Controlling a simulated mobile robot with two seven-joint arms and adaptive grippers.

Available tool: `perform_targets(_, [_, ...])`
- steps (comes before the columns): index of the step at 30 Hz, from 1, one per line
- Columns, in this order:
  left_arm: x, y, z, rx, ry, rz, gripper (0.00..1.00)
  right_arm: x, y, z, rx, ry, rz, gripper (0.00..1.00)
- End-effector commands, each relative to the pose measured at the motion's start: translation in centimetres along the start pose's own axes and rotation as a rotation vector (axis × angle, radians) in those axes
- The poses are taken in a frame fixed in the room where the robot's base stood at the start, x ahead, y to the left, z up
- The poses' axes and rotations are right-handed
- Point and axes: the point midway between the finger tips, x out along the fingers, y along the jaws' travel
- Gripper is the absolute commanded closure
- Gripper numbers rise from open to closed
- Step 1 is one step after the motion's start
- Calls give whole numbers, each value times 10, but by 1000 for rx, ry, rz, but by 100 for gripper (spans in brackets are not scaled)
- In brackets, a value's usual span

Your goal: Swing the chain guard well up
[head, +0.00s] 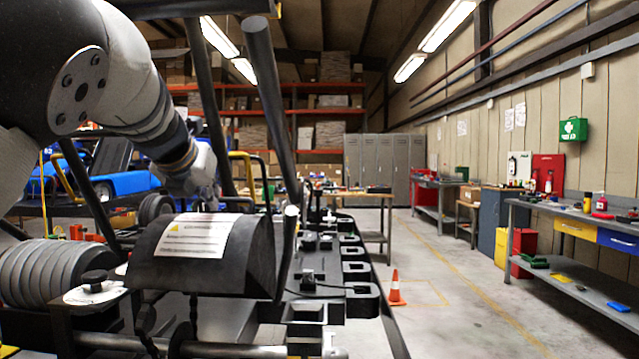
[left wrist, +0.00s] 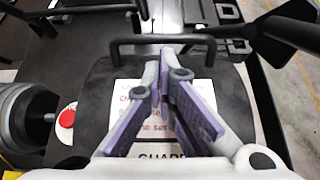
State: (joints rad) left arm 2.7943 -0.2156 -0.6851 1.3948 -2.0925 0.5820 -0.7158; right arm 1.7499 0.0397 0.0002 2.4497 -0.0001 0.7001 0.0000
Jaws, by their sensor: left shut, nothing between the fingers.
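The chain guard (head: 215,265) is a dark curved cover with a white warning label, low in the left half of the head view. In the left wrist view the guard (left wrist: 98,105) lies under my fingers, with a dark bar handle (left wrist: 125,45) across its far side. My left gripper (head: 207,203) is just above and behind the guard in the head view. In the left wrist view its purple-padded fingers (left wrist: 170,62) are shut and empty, with tips near the bar. I cannot tell if they touch it. The fingers hide part of the label. My right gripper is out of view.
Dark frame tubes (head: 268,95) rise around the guard. Ribbed grey discs (head: 55,272) sit to its left, beside a red button (left wrist: 67,118). A workbench (head: 590,225) stands at the right wall. An orange cone (head: 396,290) stands on the otherwise open floor.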

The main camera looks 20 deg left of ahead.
Motion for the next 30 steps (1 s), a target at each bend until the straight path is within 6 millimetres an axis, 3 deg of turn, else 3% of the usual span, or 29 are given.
perform_targets(7, [26,0,1,-2,-1,-1,100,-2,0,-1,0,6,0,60])
perform_targets(30, [40,0,8,1,60,0,100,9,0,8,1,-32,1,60])
